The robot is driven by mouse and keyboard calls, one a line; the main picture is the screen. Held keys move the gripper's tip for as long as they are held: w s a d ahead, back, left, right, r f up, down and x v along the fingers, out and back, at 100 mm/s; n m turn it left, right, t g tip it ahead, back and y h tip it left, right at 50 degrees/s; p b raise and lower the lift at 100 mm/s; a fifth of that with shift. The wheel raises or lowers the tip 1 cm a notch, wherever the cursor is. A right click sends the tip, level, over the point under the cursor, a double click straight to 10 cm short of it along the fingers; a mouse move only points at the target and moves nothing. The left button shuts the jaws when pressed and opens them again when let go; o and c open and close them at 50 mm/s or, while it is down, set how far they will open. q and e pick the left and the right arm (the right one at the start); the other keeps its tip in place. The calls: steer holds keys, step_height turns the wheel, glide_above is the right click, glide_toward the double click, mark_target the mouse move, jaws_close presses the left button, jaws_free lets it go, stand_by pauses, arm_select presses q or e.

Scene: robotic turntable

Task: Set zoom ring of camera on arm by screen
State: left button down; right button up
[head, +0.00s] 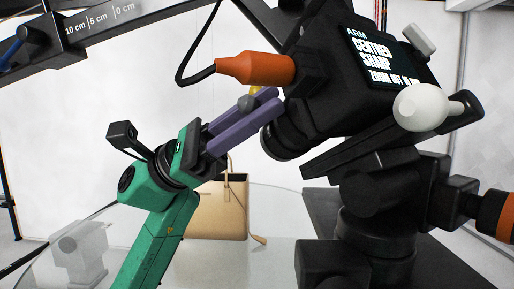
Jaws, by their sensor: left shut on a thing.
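The black camera (335,60) sits tilted on a black mount, with its lens (285,137) pointing down and to the left. Its screen (382,58) reads "ARM", "CENTRED", "SHARP" and a zoom line that I cannot fully read. My left gripper (262,112), with purple fingers on a green arm, reaches the lens from the lower left. Its fingers are shut on a ring part at the lens side; a small yellow piece (255,91) and a grey knob (244,102) show beside the fingers. The exact contact is partly hidden by the fingers. My right gripper is not in view.
An orange plug (255,68) with a black cable enters the camera's left side. A white ball knob (420,107) stands out at right. A tan bag (220,208) stands on the round glass turntable (270,255) behind my arm. A black scale bar (95,22) crosses the upper left.

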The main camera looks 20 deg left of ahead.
arm_select(q)
steer(key=shift+s+d+f+m+h+b, duration=0.15)
steer(key=shift+f+m+b, duration=0.1)
steer(key=shift+b, duration=0.35)
steer(key=shift+w+d+f+m+h+b, duration=0.15)
steer(key=shift+f+m+b, duration=0.1)
steer(key=shift+b, duration=0.35)
steer(key=shift+s+a+r, duration=0.1)
steer(key=shift+s+a, duration=0.05)
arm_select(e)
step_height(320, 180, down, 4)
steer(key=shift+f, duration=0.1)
arm_select(q)
steer(key=c, duration=0.9)
jaws_free()
steer(key=shift+s+r, duration=0.1)
steer(key=shift+c, duration=0.2)
steer(key=a+b, duration=0.3)
steer(key=a, duration=0.9)
steer(key=shift+a+f+b, duration=0.35)
steer(key=shift+a, duration=0.05)
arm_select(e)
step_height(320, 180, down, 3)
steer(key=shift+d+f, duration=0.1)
arm_select(q)
steer(key=shift+s, duration=0.1)
